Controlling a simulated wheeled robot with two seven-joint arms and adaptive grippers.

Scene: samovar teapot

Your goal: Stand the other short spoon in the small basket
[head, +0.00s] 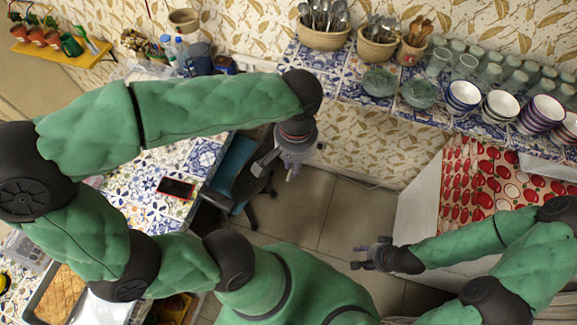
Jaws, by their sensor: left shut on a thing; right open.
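My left gripper (277,168) hangs in the air in front of the patterned wall, below and left of the spoon baskets. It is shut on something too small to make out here. My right gripper (360,259) is open and empty over the floor, low right of centre. On the tiled shelf stand a wide basket (323,39) full of metal spoons, a smaller basket (378,49) with several spoons upright, and a narrow small pot-like basket (410,54) with wooden spoons. No loose short spoon can be made out.
Glass bowls (380,82), striped bowls (463,97) and several glasses (440,60) crowd the shelf right of the baskets. A phone (175,188) lies on the left tiled table. A chair (235,175) stands under my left arm. The middle floor is clear.

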